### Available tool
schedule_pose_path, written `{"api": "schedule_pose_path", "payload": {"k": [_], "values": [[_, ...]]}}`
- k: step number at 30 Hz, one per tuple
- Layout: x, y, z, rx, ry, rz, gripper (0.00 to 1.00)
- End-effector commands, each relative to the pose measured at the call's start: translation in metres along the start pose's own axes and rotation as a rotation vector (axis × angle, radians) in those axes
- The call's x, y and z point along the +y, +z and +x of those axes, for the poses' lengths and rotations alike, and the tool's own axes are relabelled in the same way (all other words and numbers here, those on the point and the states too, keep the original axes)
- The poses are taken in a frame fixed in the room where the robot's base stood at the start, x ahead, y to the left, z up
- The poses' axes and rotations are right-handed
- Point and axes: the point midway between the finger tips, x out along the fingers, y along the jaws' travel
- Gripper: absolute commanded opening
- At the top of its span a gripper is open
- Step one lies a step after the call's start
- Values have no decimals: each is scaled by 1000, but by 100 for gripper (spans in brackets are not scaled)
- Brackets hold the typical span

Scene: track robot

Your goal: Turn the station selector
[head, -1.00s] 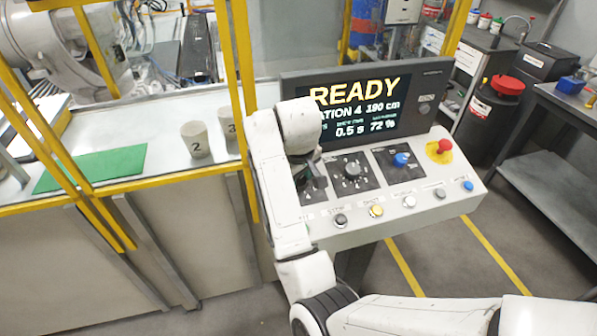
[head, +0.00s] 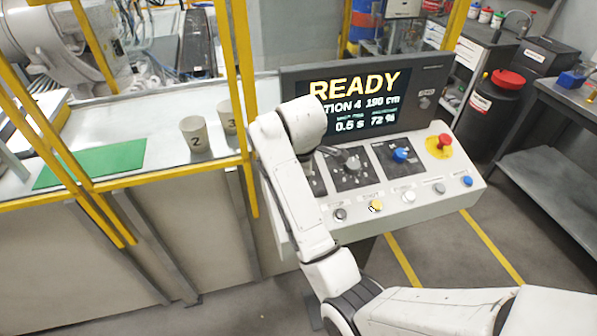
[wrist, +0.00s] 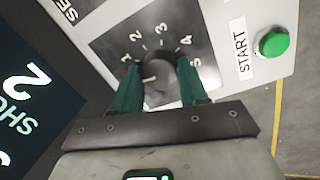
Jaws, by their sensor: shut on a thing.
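The station selector is a dark round knob (wrist: 160,64) on a dark square plate (wrist: 112,42) numbered from 1 upward. My gripper (wrist: 158,70) is shut on the knob in the wrist view, with one teal finger at each side of it. The fingers and the angle make the knob's pointer hard to read. In the head view my arm covers the knob and most of its plate (head: 317,182) at the left end of the console. The screen (head: 365,103) reads READY, with "TION 4" and "190 cm" in view.
A green START button (wrist: 273,43) lies right of the plate in the wrist view. In the head view, another dial (head: 351,168), a blue knob (head: 400,155) and a red emergency stop (head: 444,141) sit to the right. Several buttons line the front edge, including a yellow one (head: 376,205).

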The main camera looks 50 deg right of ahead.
Motion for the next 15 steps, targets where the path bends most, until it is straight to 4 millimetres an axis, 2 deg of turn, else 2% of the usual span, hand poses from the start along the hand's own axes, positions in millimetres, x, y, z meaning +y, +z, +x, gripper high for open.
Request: {"api": "schedule_pose_path", "payload": {"k": [15], "values": [[0,-2,-1,9,6,-108,13]]}}
